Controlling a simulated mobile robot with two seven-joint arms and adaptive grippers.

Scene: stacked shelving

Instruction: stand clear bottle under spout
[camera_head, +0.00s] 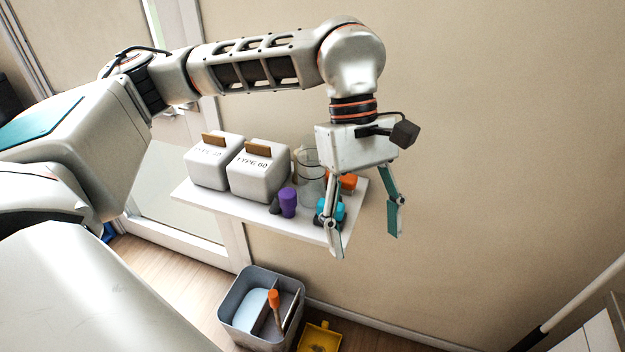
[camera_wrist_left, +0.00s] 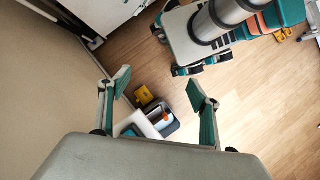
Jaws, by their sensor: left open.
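A clear bottle (camera_head: 309,158), see-through and cylindrical, appears to stand upright at the back of a small white wall shelf (camera_head: 205,207). It is partly hidden by my left gripper's body. My left gripper (camera_head: 366,246) points down with its fingers spread and nothing between them, at the shelf's right end. The bottle is to the left of the fingers, not between them. The left gripper's fingers also show apart and empty in the left wrist view (camera_wrist_left: 158,80). I cannot make out a spout. My right gripper is not seen.
Two white canisters, one (camera_head: 213,165) left of the other (camera_head: 260,175) marked TYPE 60, fill the shelf's left part. A purple cup (camera_head: 288,203), a teal item (camera_head: 337,211) and an orange item (camera_head: 348,181) are near the bottle. A grey caddy (camera_head: 240,322) and yellow tray (camera_head: 318,340) are on the floor.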

